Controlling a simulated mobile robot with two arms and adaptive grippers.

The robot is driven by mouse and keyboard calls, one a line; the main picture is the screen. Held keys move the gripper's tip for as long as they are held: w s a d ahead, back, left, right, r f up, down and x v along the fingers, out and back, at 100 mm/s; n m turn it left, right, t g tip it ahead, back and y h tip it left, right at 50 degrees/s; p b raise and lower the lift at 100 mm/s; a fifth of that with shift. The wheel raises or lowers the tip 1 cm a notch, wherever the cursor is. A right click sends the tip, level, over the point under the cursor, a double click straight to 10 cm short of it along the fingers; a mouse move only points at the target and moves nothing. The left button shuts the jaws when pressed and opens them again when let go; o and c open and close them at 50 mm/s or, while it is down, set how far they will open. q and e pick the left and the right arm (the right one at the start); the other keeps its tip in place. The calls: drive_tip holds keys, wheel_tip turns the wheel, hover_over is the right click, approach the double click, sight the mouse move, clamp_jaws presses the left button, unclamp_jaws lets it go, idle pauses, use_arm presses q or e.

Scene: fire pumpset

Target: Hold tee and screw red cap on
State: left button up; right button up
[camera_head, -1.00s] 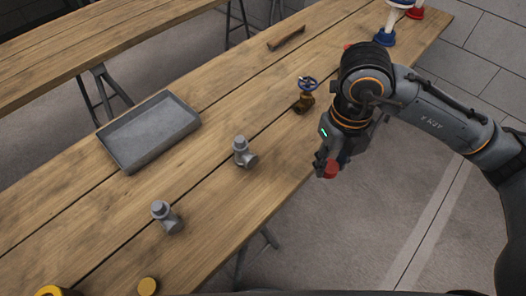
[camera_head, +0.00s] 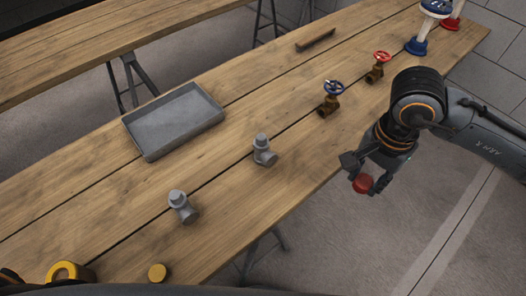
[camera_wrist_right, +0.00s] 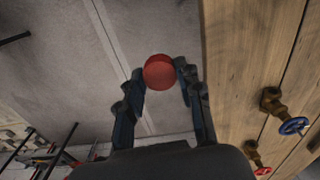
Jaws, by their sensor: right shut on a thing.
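My right gripper (camera_head: 358,175) is shut on the red cap (camera_head: 362,183) and holds it in the air just off the table's near edge. In the right wrist view the cap (camera_wrist_right: 159,72) sits between the two fingertips (camera_wrist_right: 160,76). Two grey tees stand on the table, apart from the gripper. One tee (camera_head: 264,151) is near the middle and the other tee (camera_head: 183,207) is closer to the lower left. My left gripper does not show.
A grey tray (camera_head: 174,122) lies on the wooden table (camera_head: 232,188). A blue-wheel valve (camera_head: 331,98) and a red-wheel valve (camera_head: 378,66) stand to the right. A yellow ring (camera_head: 68,272) and a yellow cap (camera_head: 157,272) are at lower left. The table between tees and valves is clear.

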drive_tip(key=n, duration=0.4)
drive_tip(key=shift+s+d+f, duration=0.1)
drive_tip(key=shift+d+f, duration=0.05)
drive_tip(key=shift+d, duration=0.15)
drive_tip(key=n, duration=0.4)
drive_tip(key=shift+s+d+f, duration=0.1)
drive_tip(key=shift+s+d, duration=0.05)
drive_tip(key=shift+d, duration=0.1)
